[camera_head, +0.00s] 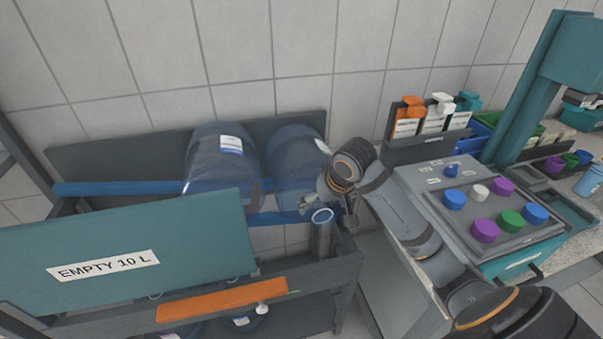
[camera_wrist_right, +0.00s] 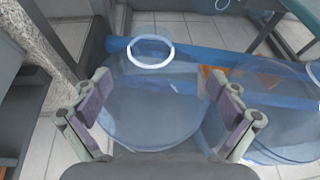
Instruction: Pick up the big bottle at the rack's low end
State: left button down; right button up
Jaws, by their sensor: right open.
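Two big clear blue bottles lie side by side on the rack (camera_head: 90,165). Whether the pads touch the bottle, I cannot tell. The other bottle (camera_head: 215,165) lies to its left. My left gripper is not in view.
A teal panel marked "EMPTY 10 L" (camera_head: 140,225) stands at the rack's front left, above an orange bar (camera_head: 220,299). More bottles lie below. A grey cabinet with coloured caps (camera_head: 485,205) stands close on the right. The tiled wall is behind.

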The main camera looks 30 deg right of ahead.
aim_at(322, 206)
notch_tip(322, 206, up, 6)
jog(key=d, duration=0.1)
jog(key=x, duration=0.2)
jog(key=s+x, duration=0.1)
jog(key=x, duration=0.1)
jog(key=shift+w+f, duration=0.2)
jog(key=shift+f, duration=0.35)
jog(key=shift+d+x, duration=0.15)
jog(key=shift+x, duration=1.35)
jog(key=shift+d+x, duration=0.1)
jog(key=shift+x, duration=1.4)
jog(key=shift+s, duration=0.2)
grip_shut()
